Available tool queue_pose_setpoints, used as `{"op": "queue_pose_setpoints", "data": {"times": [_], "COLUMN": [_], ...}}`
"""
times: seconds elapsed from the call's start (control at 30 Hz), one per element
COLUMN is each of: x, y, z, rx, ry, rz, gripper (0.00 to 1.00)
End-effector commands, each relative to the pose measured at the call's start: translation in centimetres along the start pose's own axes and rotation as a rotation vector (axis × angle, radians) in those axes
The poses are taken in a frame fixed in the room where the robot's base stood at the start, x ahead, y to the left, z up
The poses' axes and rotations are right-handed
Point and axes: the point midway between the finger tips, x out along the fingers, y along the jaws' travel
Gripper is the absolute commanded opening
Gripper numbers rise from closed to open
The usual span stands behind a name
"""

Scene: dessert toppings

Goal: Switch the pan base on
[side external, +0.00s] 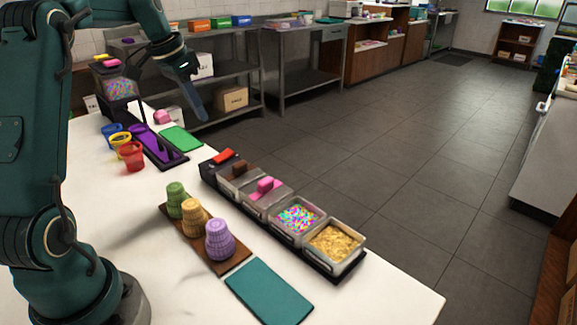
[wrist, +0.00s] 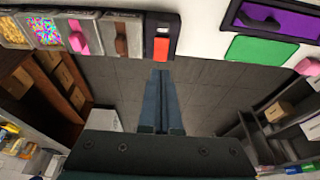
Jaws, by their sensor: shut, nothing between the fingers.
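The pan base (side external: 209,177) is a long black holder for a row of topping pans on the white counter. Its red switch (side external: 224,156) is at the far end, beyond the pans. In the wrist view, the red switch (wrist: 161,48) sits on the black end of the base (wrist: 162,24). My gripper (side external: 203,116) is shut and empty, in the air beyond the switch end. In the wrist view, the fingertips of my gripper (wrist: 161,73) appear just below the switch and apart from it. Whether the switch is on or off, I cannot tell.
Pans of sprinkles (side external: 297,218) and yellow topping (side external: 333,241) fill the near end; two lidded pans (side external: 264,191) follow. Cone stacks (side external: 219,240) stand on a brown board. A green mat (side external: 181,139), purple tray (side external: 158,147) and coloured cups (side external: 130,155) are farther back.

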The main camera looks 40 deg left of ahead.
Motion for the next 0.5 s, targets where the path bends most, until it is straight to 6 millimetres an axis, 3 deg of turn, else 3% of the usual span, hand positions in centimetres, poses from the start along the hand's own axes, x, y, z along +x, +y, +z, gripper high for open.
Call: {"op": "queue_pose_setpoints", "data": {"times": [0.2, 0.5], "x": [-2.3, -2.6], "y": [0.0, 0.0], "z": [0.0, 0.0], "rx": [0.0, -0.001], "ry": [0.001, -0.001], "rz": [-0.001, 0.001], "gripper": [0.0, 0.0]}}
